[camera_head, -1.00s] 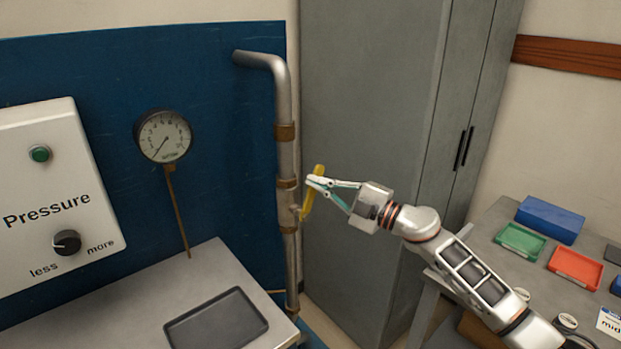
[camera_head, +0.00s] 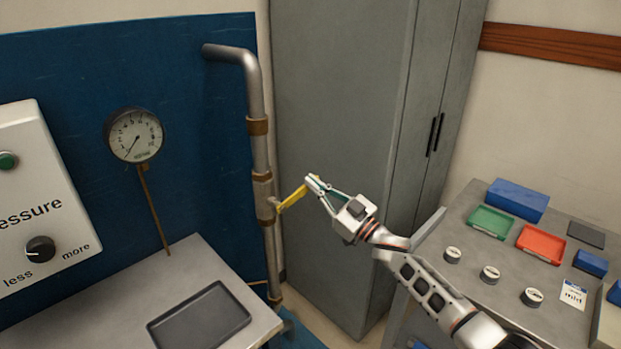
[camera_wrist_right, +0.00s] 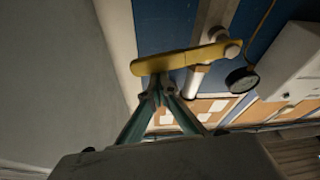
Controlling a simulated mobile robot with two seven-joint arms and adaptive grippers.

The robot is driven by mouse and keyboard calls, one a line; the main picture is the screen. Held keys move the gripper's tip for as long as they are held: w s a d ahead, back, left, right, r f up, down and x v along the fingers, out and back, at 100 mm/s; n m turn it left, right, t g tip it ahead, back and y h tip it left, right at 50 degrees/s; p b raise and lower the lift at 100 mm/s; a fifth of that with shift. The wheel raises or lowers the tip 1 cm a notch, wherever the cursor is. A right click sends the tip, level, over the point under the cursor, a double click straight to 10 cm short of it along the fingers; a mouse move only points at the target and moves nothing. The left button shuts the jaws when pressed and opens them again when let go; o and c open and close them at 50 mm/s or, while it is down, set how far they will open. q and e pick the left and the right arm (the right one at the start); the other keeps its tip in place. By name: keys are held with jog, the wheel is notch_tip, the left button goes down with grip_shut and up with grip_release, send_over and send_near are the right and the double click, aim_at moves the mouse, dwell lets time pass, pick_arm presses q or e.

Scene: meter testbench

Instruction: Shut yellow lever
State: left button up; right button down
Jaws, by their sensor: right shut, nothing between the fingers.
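The yellow lever (camera_head: 291,198) sticks out to the right from the valve on the vertical pipe (camera_head: 259,130), tilted with its free end higher than its pivot. My right gripper (camera_head: 311,180) is shut and empty, with its fingertips at the lever's free end, touching or very close to it. In the right wrist view the lever (camera_wrist_right: 185,59) lies across the picture just beyond the closed fingertips (camera_wrist_right: 158,82). My left gripper is not in view.
A pressure gauge (camera_head: 134,135) and a white control box (camera_head: 40,215) are on the blue panel (camera_head: 190,120). A grey cabinet (camera_head: 340,120) stands behind my right arm. A side table with trays and several small gauges (camera_head: 490,274) is at the right. A dark tray (camera_head: 200,316) lies on the front bench.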

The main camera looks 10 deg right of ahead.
jog(key=shift+w+d+f+m+t+h, duration=0.15)
jog(key=shift+f+m+t+h, duration=0.15)
jog(key=shift+f+m, duration=0.55)
jog(key=shift+w+d+f+m+t+h, duration=0.1)
jog(key=shift+f+m+t+h, duration=0.3)
jog(key=shift+m, duration=0.75)
jog(key=shift+f, duration=0.15)
jog(key=shift+p, duration=0.35)
